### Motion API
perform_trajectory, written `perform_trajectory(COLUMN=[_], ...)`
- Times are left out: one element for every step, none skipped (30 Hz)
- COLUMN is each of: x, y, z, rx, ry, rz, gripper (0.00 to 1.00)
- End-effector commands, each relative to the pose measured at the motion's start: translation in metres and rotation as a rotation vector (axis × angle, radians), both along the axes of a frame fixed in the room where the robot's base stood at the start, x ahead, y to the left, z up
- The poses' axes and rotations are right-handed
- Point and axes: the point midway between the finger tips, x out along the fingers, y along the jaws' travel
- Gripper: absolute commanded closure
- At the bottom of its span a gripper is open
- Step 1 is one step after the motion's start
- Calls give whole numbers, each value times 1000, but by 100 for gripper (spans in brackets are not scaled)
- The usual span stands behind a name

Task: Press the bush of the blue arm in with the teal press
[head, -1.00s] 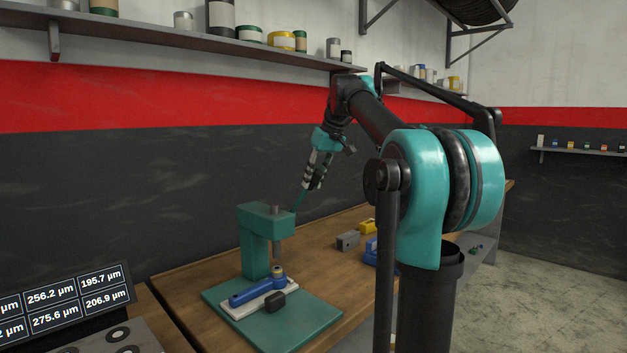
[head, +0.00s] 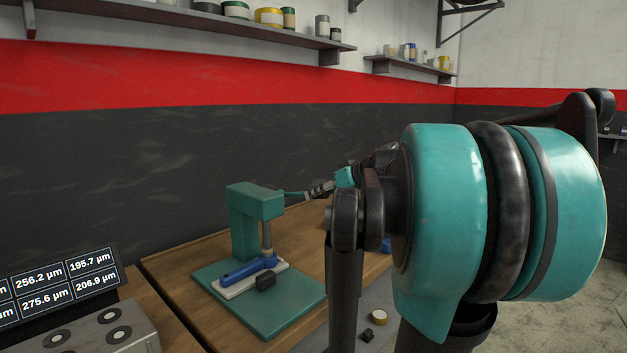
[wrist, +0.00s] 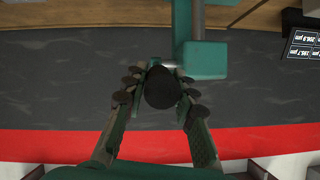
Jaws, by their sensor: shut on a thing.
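The teal press (head: 243,230) stands on its base plate on the wooden bench. Its lever (head: 292,194) sticks out roughly level to the right. My gripper (head: 314,192) is shut on the lever's end; in the wrist view my fingers (wrist: 160,78) close around the black lever knob (wrist: 162,92). The press ram (head: 267,236) is down at the right end of the blue arm (head: 243,270), where the bush sits. I cannot make out the bush or how deep it is. The blue arm lies on a pale plate (head: 232,290) under the press.
A dark block (head: 266,281) sits beside the blue arm's right end. A display (head: 66,280) and a grey holder with ringed holes (head: 110,333) are at the lower left. My own arm hides much of the bench on the right. Shelves with cans run along the wall.

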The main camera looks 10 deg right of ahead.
Motion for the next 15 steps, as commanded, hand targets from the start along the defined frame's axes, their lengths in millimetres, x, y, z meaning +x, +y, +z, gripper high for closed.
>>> perform_trajectory(x=[-2, -3, -3, -4, -4, -4, -5, -5, -5, -5, -5, -5, -4, -4, -4], y=[-2, -3, -3, -3, -3, -4, -4, -4, -4, -4, -4, -4, -3, -3, -3], z=[-9, -12, -17, -21, -25, -30, -33, -36, -40, -44, -47, -51, -54, -56, -60], rx=[22, 35, 52, 65, 76, 92, 104, 115, 130, 140, 151, 164, 173, 183, 195], ry=[-29, -47, -71, -88, -104, -127, -143, -159, -178, -193, -208, -226, -238, -252, -267], rz=[-3, -3, -3, -2, -2, -2, -2, -1, -1, -1, 0, 0, 1, 1, 0], gripper=[100, 100, 100, 100, 100, 100, 100, 100, 100, 100, 100, 100, 100, 100, 100])
